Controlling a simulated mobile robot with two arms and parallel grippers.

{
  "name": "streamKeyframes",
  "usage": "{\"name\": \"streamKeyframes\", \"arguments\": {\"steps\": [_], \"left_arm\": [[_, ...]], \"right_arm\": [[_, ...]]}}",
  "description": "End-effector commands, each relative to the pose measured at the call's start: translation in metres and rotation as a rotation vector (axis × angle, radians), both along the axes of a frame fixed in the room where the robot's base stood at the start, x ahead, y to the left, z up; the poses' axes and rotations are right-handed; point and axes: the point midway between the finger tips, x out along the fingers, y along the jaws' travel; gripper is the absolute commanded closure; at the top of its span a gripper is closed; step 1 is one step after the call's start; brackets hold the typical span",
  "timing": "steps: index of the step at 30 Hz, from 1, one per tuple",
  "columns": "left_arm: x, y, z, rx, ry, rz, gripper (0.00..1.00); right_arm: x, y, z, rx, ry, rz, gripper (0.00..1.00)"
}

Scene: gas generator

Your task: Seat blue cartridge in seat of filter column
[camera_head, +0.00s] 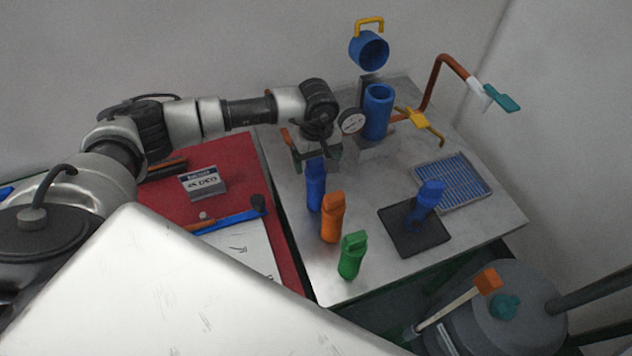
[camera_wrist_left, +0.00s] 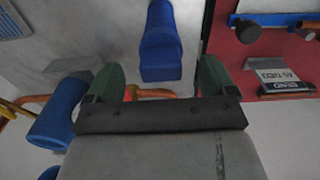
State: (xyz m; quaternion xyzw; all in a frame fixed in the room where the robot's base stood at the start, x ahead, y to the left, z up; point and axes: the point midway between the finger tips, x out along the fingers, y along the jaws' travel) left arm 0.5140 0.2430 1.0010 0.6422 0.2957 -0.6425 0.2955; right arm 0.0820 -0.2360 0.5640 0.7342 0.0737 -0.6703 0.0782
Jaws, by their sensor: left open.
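A blue cartridge (camera_head: 315,187) stands upright at the back of a row on the metal bench, beside an orange and a green cartridge. My left gripper (camera_head: 316,162) is open just above and behind it. In the left wrist view, the blue cartridge (camera_wrist_left: 160,48) shows beyond the gap between the green fingertips (camera_wrist_left: 160,76), not gripped. The filter column's blue cylinder (camera_head: 378,112) stands to the right of the gripper. Its blue cap (camera_head: 369,50) with a yellow handle is raised open. The seat inside is too dark to make out. The right gripper is not in view.
An orange cartridge (camera_head: 332,217) and a green one (camera_head: 352,256) stand nearby. A gauge (camera_head: 352,121) and yellow lever (camera_head: 424,124) flank the column. A grated tray (camera_head: 463,174) lies at right.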

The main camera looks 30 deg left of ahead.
Motion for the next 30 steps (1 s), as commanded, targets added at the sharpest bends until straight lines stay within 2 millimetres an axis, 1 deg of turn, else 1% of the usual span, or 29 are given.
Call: {"name": "streamKeyframes", "arguments": {"steps": [1,3,6,9,16,27,29,30], "left_arm": [[-0.002,0.0,-0.003,0.0,0.006,0.001,0.15],[-0.002,-0.001,-0.014,0.001,0.006,0.001,0.15],[-0.001,0.0,-0.029,0.0,0.004,0.003,0.15],[-0.001,0.0,-0.038,0.0,0.001,0.002,0.15],[-0.001,0.0,-0.04,0.001,0.001,0.001,0.15],[0.0,0.0,-0.039,0.0,0.0,0.001,0.72],[0.0,0.0,-0.039,0.0,0.0,0.001,0.81],[0.0,0.0,-0.039,0.0,0.0,0.001,0.82]], "right_arm": [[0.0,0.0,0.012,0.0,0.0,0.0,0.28],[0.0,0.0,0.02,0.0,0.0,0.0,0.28],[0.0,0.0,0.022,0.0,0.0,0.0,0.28],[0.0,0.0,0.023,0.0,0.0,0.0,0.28],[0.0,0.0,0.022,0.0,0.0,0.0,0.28],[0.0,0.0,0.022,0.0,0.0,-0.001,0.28],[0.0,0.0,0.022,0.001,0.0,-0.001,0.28],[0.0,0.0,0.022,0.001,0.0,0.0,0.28]]}}
